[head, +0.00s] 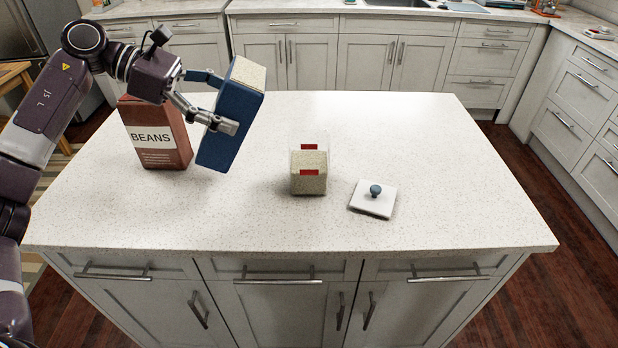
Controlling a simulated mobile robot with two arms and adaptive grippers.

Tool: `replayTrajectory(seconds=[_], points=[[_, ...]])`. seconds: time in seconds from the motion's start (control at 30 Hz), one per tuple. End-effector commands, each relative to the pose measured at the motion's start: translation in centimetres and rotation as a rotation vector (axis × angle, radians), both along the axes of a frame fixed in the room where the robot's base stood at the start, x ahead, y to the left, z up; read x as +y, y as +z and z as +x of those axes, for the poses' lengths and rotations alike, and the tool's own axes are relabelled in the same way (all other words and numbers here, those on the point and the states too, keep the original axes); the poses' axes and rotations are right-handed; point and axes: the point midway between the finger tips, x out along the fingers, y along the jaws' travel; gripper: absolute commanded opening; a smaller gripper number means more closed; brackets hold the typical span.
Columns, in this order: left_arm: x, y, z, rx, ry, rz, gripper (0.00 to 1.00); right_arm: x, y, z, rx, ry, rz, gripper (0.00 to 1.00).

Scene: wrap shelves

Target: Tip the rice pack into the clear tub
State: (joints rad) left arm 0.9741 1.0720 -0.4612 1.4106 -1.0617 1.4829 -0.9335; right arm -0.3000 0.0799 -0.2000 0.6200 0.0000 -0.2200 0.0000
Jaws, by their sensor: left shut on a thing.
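The rice pack (236,120) is a tall blue box with a pale, grainy surface showing at its upper end. My left gripper (222,102) is shut on it and holds it tilted above the left part of the worktop, its top leaning right. The clear tub (309,142) stands upright on the worktop, right of the pack and apart from it. It has red marks on its front and back and holds pale grain to a little above the front red mark. My right gripper is not in view.
A red-brown BEANS pack (155,135) stands just behind and left of my left gripper. The worktop (430,150) is clear at the right and along the front.

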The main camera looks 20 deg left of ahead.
Motion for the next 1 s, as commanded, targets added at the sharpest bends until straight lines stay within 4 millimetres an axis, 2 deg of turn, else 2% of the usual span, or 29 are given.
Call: replayTrajectory(seconds=[0.03, 0.77, 1.0], points=[[0.4, -0.4, -0.1, -0.01, 0.002, -0.023, 0.39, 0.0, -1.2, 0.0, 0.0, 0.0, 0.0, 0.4], [5.5, 1.5, -2.0, -0.138, 0.001, -0.366, 0.39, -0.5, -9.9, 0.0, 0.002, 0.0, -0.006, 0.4], [6.6, 2.3, -2.5, -0.169, -0.001, -0.449, 0.39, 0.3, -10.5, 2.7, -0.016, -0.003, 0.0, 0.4]])
